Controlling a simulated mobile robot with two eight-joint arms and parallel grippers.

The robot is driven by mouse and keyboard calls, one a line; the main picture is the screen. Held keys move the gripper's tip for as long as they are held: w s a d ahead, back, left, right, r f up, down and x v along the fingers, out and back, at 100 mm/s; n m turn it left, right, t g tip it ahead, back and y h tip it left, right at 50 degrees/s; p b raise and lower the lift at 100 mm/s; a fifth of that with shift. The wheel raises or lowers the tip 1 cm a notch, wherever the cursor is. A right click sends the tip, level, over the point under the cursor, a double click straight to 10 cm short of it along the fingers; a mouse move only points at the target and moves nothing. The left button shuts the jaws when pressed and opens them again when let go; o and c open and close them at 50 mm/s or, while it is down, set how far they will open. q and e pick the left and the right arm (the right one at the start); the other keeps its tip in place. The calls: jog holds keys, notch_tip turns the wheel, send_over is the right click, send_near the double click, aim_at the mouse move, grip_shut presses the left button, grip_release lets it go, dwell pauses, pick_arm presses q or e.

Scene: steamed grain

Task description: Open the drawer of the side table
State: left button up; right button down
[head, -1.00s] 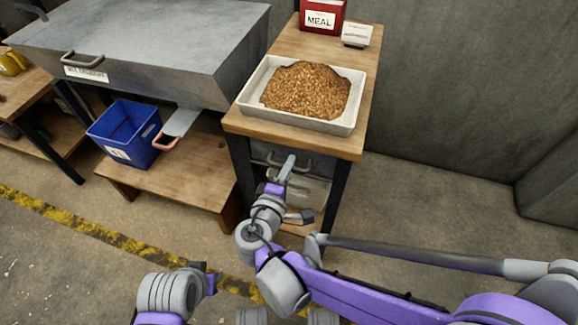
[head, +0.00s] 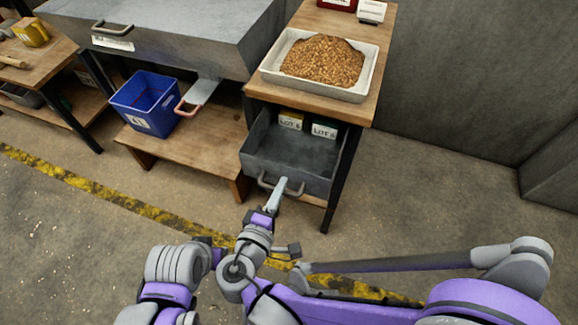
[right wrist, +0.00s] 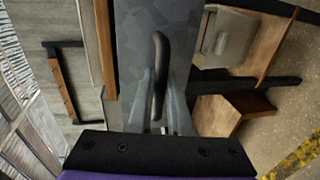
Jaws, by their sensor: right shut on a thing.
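The side table (head: 262,90) stands in the middle of the head view with its grey metal drawer (head: 262,160) pulled well out. My right gripper (head: 279,188) is shut on the drawer's bar handle (head: 265,183). In the right wrist view the fingers lie on either side of the handle (right wrist: 159,75). My left arm shows at the bottom left of the head view, but its fingertips cannot be made out.
A white tray of grain (head: 318,93) rests on the table top. A blue bin (head: 145,103) and a pink-handled tool (head: 187,106) are on the low wooden bench (head: 190,150) to the left. A large metal box (head: 185,40) is above it. Floor to the right is clear.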

jog(key=f+v, duration=0.1)
jog(key=v, duration=0.7)
jog(key=shift+s+f, duration=0.25)
jog(key=shift+f, duration=0.1)
jog(key=c, duration=1.1)
grip_release()
